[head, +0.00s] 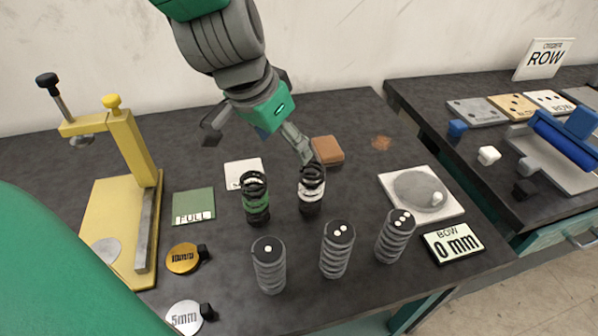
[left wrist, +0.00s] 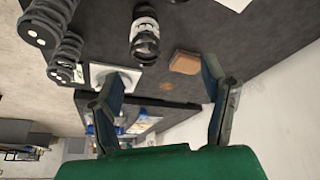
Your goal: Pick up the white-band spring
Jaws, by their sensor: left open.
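The white-band spring (head: 311,187) is a dark coil with a pale band. It stands upright on the dark table, right of the green-band spring (head: 256,199). In the left wrist view the white-band spring (left wrist: 145,36) shows near the top, beyond the fingers. My left gripper (head: 258,147) is open, its fingers spread wide, behind and above the two banded springs. One finger overlaps the top of the white-band spring in the head view; I cannot tell if it touches. In the left wrist view no thing is between the fingers of the left gripper (left wrist: 161,72). My right gripper is not seen.
Several grey dotted springs (head: 338,249) stand in front. A yellow press (head: 140,150) is at the left, beside a green FULL pad (head: 194,206). A brown block (head: 327,150) lies behind, and a white plate (head: 452,209) with a grey dome at the right.

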